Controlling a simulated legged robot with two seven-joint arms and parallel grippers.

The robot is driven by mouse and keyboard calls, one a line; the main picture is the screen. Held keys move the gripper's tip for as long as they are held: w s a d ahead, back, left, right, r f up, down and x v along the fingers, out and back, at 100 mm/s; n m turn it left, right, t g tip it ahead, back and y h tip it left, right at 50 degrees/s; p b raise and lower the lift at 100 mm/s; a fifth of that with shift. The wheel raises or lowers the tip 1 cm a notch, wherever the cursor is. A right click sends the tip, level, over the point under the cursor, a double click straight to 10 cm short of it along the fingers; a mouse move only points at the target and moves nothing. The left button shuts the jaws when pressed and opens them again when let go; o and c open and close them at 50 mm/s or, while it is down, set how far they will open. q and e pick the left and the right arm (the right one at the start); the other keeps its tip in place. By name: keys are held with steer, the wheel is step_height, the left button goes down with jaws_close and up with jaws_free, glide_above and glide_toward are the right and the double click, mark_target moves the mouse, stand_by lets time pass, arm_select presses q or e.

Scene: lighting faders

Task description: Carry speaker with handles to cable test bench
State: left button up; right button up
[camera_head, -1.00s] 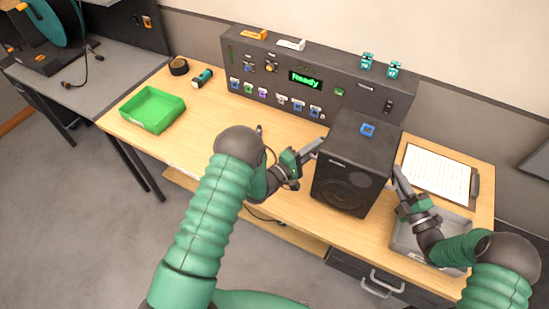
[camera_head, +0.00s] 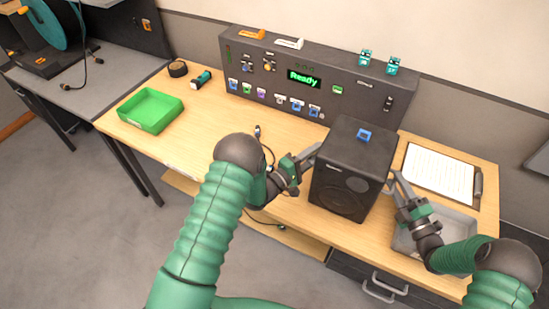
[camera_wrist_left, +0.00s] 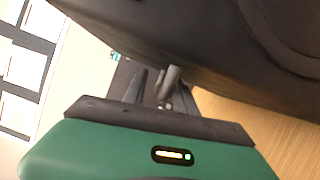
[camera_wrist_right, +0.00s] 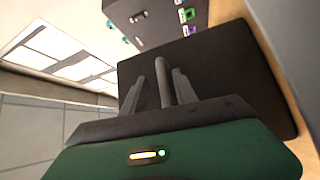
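The black speaker (camera_head: 346,176) stands upright near the front edge of the wooden table, with a small blue object (camera_head: 364,135) on top. My left gripper (camera_head: 314,153) is at its left side; the left wrist view shows the fingers on both sides of a grey handle bar (camera_wrist_left: 170,80). My right gripper (camera_head: 396,180) is at its right side, its fingers on both sides of the other handle bar (camera_wrist_right: 163,75). Both appear shut on the handles, though contact is partly hidden. A grey bench (camera_head: 95,88) with a teal reel stands at upper left; I see no label naming it.
A control panel (camera_head: 270,85) reading "Ready" backs the wooden table (camera_head: 195,125). A green tray (camera_head: 150,110) sits left, a grey tray (camera_head: 460,225) and clipboard (camera_head: 440,173) right. A cable lies left of the speaker. Open floor (camera_head: 60,220) lies in front and left.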

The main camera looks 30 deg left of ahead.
arm_select(q)
steer(key=shift+s+a+f, duration=0.15)
steer(key=shift+s+a, duration=0.05)
steer(key=shift+s, duration=0.1)
arm_select(e)
steer(key=shift+w+a+f, duration=0.1)
arm_select(q)
steer(key=v, duration=1.1)
arm_select(e)
steer(key=v, duration=1.2)
arm_select(q)
steer(key=shift+s, duration=0.1)
arm_select(e)
steer(key=shift+a, duration=0.1)
